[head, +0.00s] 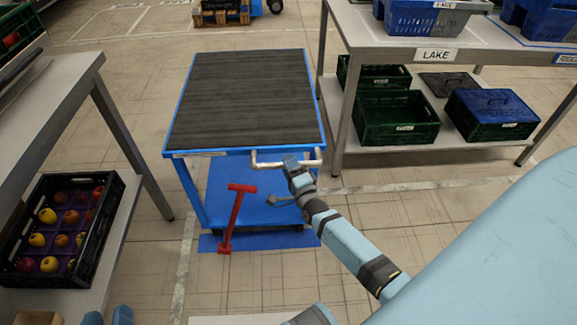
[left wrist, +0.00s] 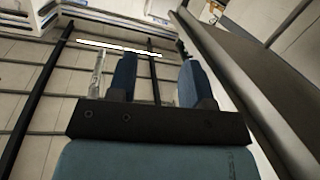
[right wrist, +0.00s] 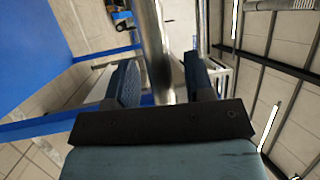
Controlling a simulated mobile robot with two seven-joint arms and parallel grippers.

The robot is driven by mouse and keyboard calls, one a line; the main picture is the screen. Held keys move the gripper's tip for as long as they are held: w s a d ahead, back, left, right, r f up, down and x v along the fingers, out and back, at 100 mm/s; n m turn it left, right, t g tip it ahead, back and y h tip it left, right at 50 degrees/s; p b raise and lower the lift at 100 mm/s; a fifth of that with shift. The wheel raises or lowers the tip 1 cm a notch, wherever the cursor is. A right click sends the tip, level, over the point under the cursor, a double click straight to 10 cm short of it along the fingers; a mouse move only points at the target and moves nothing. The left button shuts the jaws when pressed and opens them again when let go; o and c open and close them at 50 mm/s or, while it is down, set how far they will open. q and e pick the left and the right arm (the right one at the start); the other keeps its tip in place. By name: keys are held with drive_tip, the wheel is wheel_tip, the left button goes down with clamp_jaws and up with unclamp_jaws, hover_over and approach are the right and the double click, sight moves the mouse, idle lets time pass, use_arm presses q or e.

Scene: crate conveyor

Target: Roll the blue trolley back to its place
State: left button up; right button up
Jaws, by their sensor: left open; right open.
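The blue trolley (head: 178,182) stands in the middle of the head view, with a dark ribbed top and a blue lower shelf. Its pale push handle (head: 270,164) sticks out at the near edge. My right gripper (head: 303,160) is at the right part of this handle. In the right wrist view the handle tube (right wrist: 155,50) passes between the open fingers (right wrist: 160,83); contact is unclear. The trolley's blue side (right wrist: 28,60) shows at left there. My left gripper (head: 108,317) is barely visible at the bottom left, open and empty in its wrist view (left wrist: 160,80).
A red bar (head: 235,217) stands at the trolley's near side, over a blue floor patch (head: 212,243). A bench with a fruit crate (head: 105,235) is at left. The LAKE table (head: 390,42), with green crates (head: 395,128) below, stands close on the right. Floor in front is clear.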

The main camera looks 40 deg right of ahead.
use_arm(q)
drive_tip(key=shift+r, duration=0.4)
use_arm(e)
drive_tip(key=shift+w, duration=0.35)
clamp_jaws()
use_arm(q)
drive_tip(key=shift+w+d+f, duration=0.1)
drive_tip(key=shift+f, duration=0.05)
use_arm(e)
drive_tip(key=shift+w+d, duration=0.1)
